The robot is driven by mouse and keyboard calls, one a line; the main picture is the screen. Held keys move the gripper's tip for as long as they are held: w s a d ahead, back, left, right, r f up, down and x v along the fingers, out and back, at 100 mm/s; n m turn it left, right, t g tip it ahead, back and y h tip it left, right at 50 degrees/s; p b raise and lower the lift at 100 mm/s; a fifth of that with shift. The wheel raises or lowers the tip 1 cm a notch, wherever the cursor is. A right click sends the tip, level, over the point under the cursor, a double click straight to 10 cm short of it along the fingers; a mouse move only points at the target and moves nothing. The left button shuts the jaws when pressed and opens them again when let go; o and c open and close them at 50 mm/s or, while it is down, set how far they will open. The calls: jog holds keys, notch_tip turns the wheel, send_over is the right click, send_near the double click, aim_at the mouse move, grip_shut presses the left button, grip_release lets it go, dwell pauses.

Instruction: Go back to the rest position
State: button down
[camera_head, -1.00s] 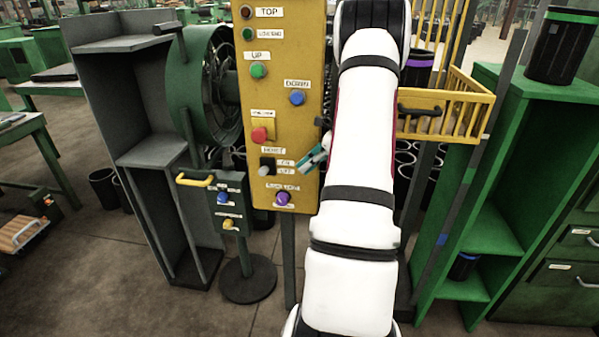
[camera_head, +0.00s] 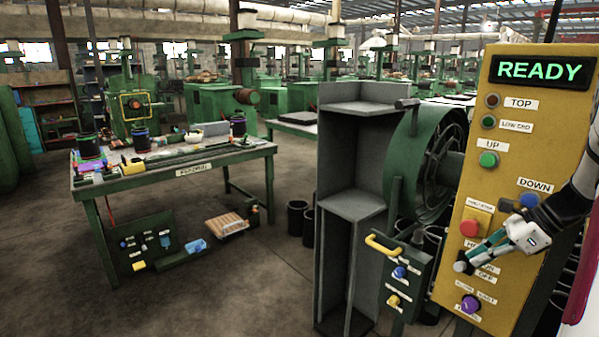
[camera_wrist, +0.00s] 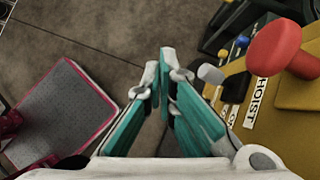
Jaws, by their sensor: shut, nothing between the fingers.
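My gripper (camera_head: 470,262) is at the right in the head view, in front of the lower part of the yellow control panel (camera_head: 468,181). Its teal-and-white fingers are shut and empty; they also show in the wrist view (camera_wrist: 160,66). In the wrist view, the grey-tipped hoist switch (camera_wrist: 210,74) stands just right of the fingertips, with the red button (camera_wrist: 275,50) further right. Whether a finger touches the switch I cannot tell. My arm leaves the head view at the right edge. The panel display (camera_head: 540,70) reads READY.
A smaller green control box (camera_head: 401,285) with a yellow handle stands left of the panel, beside a grey shelf (camera_head: 350,200). A workbench (camera_head: 200,165) with tools and dark cylinders is at the left. Open floor (camera_head: 235,290) lies between. A pink-edged plate (camera_wrist: 65,115) shows in the wrist view.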

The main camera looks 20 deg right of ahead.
jog(key=s+a+r+n+g+h, duration=0.1)
jog(key=a+r+n, duration=0.3)
jog(key=a, duration=0.4)
jog(key=a+r+n+g, duration=0.1)
jog(key=a+r+n, duration=0.2)
jog(key=a+n, duration=0.35)
jog(key=s+a+r+n+g+h, duration=0.15)
jog(key=a+r, duration=0.25)
jog(key=a, duration=0.6)
jog(key=s+a+n+t+h, duration=0.2)
jog(key=s+a+n, duration=1)
jog(key=n, duration=0.3)
jog(key=shift+s+h, duration=0.35)
jog(key=shift+s, duration=0.15)
jog(key=shift+d+t, duration=0.15)
jog(key=shift+t, duration=0.1)
